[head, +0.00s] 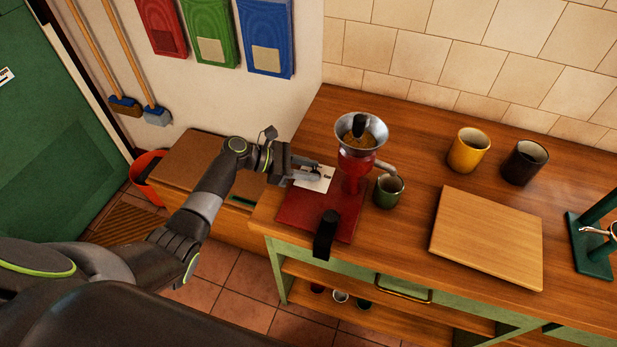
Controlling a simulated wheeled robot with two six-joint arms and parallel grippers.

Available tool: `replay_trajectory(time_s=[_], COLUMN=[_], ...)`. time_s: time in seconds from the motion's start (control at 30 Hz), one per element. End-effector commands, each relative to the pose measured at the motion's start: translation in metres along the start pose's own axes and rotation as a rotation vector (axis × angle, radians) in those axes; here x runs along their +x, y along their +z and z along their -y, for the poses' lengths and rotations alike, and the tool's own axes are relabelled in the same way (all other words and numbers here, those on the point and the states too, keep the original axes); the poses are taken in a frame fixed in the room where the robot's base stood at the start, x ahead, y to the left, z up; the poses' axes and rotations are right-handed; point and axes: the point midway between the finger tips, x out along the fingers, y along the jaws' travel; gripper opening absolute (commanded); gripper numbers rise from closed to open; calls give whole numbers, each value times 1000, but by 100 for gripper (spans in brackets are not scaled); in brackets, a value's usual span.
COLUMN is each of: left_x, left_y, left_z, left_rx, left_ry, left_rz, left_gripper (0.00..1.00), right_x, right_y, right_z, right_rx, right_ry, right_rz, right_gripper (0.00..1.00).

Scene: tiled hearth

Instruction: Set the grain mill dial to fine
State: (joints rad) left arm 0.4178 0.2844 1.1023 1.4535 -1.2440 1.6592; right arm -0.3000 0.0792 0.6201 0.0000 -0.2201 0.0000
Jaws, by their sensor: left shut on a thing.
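The red grain mill (354,170) stands on a red base plate (290,214) at the left end of the wooden counter. A metal hopper (347,122) with grain in it tops the mill. A white dial plate (318,184) with small dark marks sits at the mill's left side. My left gripper (316,172) reaches in from the left over this plate and is shut on the dial there. The fingers hide most of the dial, and I cannot read its setting. My right gripper is not in view.
A green mug (388,191) stands just right of the mill. A black upright part (325,236) rises at the base's front edge. A wooden board (487,236), a yellow mug (468,150) and a dark mug (525,162) lie farther right. A wooden chest (190,160) stands left.

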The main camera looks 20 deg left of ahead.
Motion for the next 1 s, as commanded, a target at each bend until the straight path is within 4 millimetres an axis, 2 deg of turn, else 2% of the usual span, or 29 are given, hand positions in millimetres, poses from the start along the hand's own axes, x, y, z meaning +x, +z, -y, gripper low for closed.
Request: replay_trajectory(time_s=[0.03,0.6,0.8,1.0], left_x=[2,6,6,5], left_y=[-4,-4,-2,0], left_z=[-4,-11,-11,-12], left_rx=[20,210,251,274], left_ry=[-38,-500,-602,-661], left_rz=[0,1,0,0], left_gripper=[8,8,8,8], right_x=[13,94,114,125], right_y=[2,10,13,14], right_z=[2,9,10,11], right_rx=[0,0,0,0], right_ry=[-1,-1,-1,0], right_rz=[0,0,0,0], right_gripper=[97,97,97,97])
